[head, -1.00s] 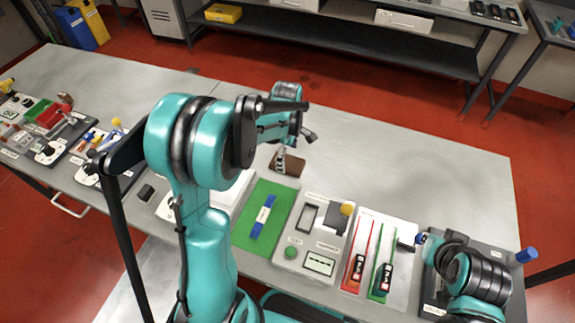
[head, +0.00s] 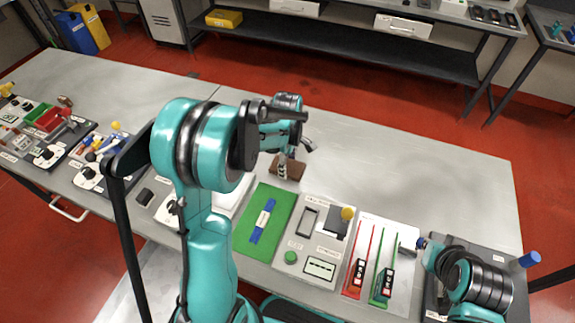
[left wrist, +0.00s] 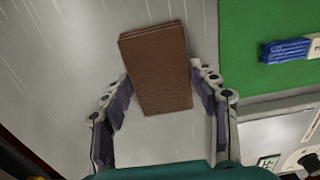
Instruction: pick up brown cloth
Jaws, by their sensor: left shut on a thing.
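The brown cloth (left wrist: 158,72) is a folded rectangular block. In the left wrist view it sits between the two fingers of my left gripper (left wrist: 165,100), with its far end reaching beyond them. In the head view the cloth (head: 290,168) is above or on the grey table behind the green mat, and I cannot tell exactly how high. My left gripper (head: 283,166) is shut on it, partly hidden by my arm. My right arm shows at the lower right, but its fingertips are not clear.
A green mat (head: 280,206) with a blue strip (head: 262,219) lies in front of the cloth. A grey panel (head: 317,262) and a white board with red and green leads (head: 388,228) lie to its right. The table (head: 430,180) is clear at the back right.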

